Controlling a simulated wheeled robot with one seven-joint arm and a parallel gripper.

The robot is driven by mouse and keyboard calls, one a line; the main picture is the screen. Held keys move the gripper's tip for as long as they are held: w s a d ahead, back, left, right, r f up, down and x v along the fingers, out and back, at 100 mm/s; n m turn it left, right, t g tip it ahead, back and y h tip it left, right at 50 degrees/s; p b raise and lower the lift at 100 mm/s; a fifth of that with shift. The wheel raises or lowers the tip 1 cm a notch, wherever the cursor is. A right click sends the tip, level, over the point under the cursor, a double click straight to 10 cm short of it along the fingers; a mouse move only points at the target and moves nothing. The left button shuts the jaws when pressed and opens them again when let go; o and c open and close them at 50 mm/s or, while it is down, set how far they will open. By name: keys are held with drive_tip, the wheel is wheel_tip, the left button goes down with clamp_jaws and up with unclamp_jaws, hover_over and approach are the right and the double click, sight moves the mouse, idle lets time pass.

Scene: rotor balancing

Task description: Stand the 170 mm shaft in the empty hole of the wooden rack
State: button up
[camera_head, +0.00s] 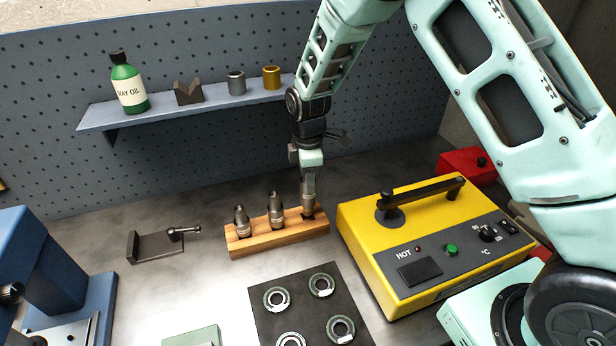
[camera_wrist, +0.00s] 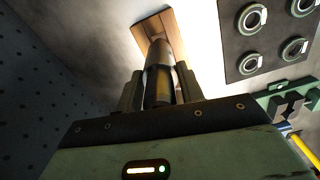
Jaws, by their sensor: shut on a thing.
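The wooden rack (camera_head: 280,242) lies on the bench below the shelf. Two metal shafts stand in it, one at the left (camera_head: 242,222) and one in the middle (camera_head: 276,210). My gripper (camera_head: 308,176) is above the rack's right end, pointing down and shut on a third shaft (camera_head: 308,198). This shaft looks upright, and its lower end meets the rack's right end; I cannot tell how deep it sits in the hole. In the wrist view the held shaft (camera_wrist: 159,75) runs between the fingers toward the rack (camera_wrist: 152,24).
A yellow heater (camera_head: 360,235) stands close to the rack's right. A dark mat (camera_head: 304,305) with several bearing rings lies in front. A small grey stand with a lever (camera_head: 150,246) is at the left. A shelf (camera_head: 200,108) with a green oil bottle (camera_head: 128,84) hangs behind.

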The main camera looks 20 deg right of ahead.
drive_tip(key=shift+f, duration=0.2)
idle(0.5)
drive_tip(key=shift+f+b, duration=1.35)
drive_tip(key=shift+f, duration=0.7)
drive_tip(key=o, duration=1.2)
drive_tip(key=shift+f, duration=0.1)
drive_tip(key=shift+c, duration=0.4)
